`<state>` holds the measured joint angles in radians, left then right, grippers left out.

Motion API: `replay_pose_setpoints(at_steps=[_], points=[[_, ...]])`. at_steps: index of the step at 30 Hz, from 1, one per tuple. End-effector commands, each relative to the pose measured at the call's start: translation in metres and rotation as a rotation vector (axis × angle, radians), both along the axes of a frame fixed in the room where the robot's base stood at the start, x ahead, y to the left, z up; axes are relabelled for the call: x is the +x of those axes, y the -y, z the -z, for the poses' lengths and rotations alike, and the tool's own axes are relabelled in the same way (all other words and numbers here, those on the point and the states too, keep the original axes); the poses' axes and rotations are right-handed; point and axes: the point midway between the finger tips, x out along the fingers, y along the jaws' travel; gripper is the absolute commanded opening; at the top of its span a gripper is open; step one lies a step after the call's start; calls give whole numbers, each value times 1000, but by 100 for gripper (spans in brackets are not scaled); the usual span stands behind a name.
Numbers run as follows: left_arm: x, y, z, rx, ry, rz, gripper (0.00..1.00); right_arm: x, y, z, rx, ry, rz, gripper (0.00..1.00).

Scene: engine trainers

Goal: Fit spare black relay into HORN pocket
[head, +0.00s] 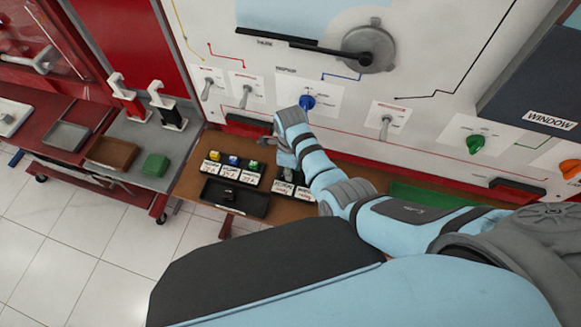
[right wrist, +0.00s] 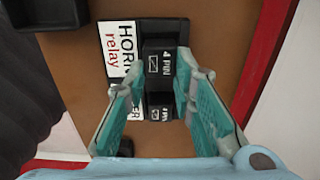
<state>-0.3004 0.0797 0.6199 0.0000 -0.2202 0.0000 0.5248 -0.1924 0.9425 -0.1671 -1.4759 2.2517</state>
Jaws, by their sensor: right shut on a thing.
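In the right wrist view my right gripper (right wrist: 160,72) is shut on a black relay (right wrist: 160,62) marked 4 PIN. The relay is over the black block beside the white HORN relay label (right wrist: 120,50). The pocket's inside is hidden, so I cannot tell whether the relay is seated or just above it. A second black 4 PIN relay (right wrist: 160,106) sits just below it in the picture, between the teal fingers. In the head view the white label (head: 283,188) shows in front of my right wrist, which hides much of the grip. My left gripper is not in view.
Yellow (head: 214,156), blue (head: 234,160) and green (head: 254,164) pieces stand in labelled blocks to the left. A black tray (head: 262,208) lies in front of them. The white panel with switches rises close behind the brown bench (head: 188,183).

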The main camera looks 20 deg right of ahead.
Motion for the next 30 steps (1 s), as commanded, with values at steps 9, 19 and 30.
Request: replay_pose_setpoints(at_steps=[9,19,30], points=[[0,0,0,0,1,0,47,0,0,0,-1,1,0,2],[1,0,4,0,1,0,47,0,0,8,-1,1,0,2],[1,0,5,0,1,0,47,0,0,9,0,0,0,2]])
